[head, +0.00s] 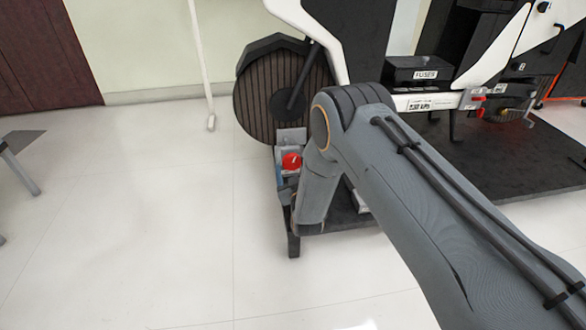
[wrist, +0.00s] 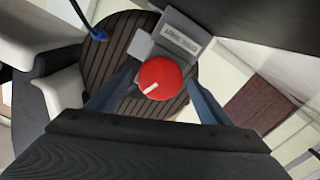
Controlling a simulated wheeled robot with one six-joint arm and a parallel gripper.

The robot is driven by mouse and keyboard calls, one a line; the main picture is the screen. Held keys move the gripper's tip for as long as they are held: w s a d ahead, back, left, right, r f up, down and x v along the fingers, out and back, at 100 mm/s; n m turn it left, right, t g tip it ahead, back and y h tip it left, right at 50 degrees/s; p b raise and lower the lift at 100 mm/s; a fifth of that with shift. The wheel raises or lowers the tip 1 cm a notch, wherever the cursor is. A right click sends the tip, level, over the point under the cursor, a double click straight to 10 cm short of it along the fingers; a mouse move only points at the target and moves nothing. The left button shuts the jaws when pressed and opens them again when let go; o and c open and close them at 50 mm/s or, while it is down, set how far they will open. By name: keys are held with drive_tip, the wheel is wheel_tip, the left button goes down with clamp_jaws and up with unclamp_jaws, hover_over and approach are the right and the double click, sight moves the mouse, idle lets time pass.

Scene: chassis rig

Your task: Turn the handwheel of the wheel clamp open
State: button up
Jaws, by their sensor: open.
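The handwheel (wrist: 163,72) is a round red knob with a short white mark near its lower left edge; it also shows small and partly covered in the head view (head: 291,161). The grey wheel clamp (wrist: 181,37) with a printed label plate sits just behind it, beside the dark ribbed wheel (head: 262,97). My gripper (wrist: 160,80) is open, with one blue-grey finger on each side of the handwheel. I cannot tell whether either finger touches it. In the head view my own arm hides most of the gripper and the clamp's lower part.
A black fuse box (head: 418,73) and white frame parts stand right of the wheel. A thin white pole (head: 203,70) leans at the back wall. A grey stand (head: 18,160) is at the far left. The pale floor (head: 130,220) between is clear.

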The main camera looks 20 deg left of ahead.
drive_tip(key=shift+w+a, duration=0.15)
drive_tip(key=shift+w, duration=0.05)
drive_tip(key=shift+c, duration=0.2)
drive_tip(key=c, duration=1)
drive_tip(key=shift+r+n+p, duration=0.1)
drive_tip(key=shift+n+p, duration=0.65)
drive_tip(key=shift+n, duration=0.35)
drive_tip(key=shift+n+p, duration=0.5)
drive_tip(key=shift+n, duration=0.8)
drive_tip(key=o, duration=1)
drive_tip(key=shift+o, duration=0.2)
